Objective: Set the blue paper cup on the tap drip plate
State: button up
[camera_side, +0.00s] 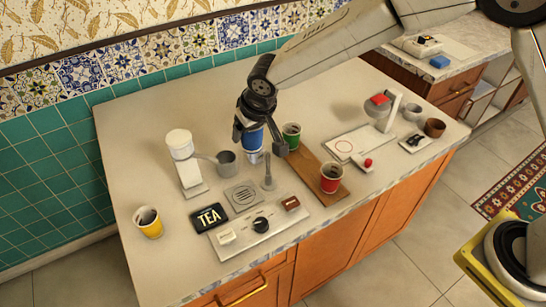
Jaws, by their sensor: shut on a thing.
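My gripper (259,143) points down and is shut on the blue paper cup (252,138), one finger on each side of it. The cup looks upright and seems held above the counter; its gap to what lies below is hard to judge. The slotted grey drip plate (243,195) lies bare on the counter, nearer the camera than the gripper. A thin grey upright tap (268,178) stands just right of the plate. A white piece lies directly under the cup, partly hidden by the gripper.
A green cup (292,136) and a red cup (331,178) stand on a wooden board (305,168) to the right. A white dispenser (184,160) and grey pot (227,163) stand left. A TEA sign (209,217), knob panel (260,232) and yellow cup (148,222) are in front.

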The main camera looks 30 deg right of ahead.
jog(key=a, duration=0.1)
jog(key=a+m, duration=0.1)
jog(key=w+a+r, duration=0.1)
jog(key=shift+m+h, duration=0.3)
jog(key=shift+m, duration=0.1)
jog(key=shift+f, duration=0.1)
send_near(239, 188)
jog(key=shift+w, duration=0.8)
jog(key=shift+f, duration=2)
jog(key=shift+f, duration=0.15)
jog(key=o, duration=0.6)
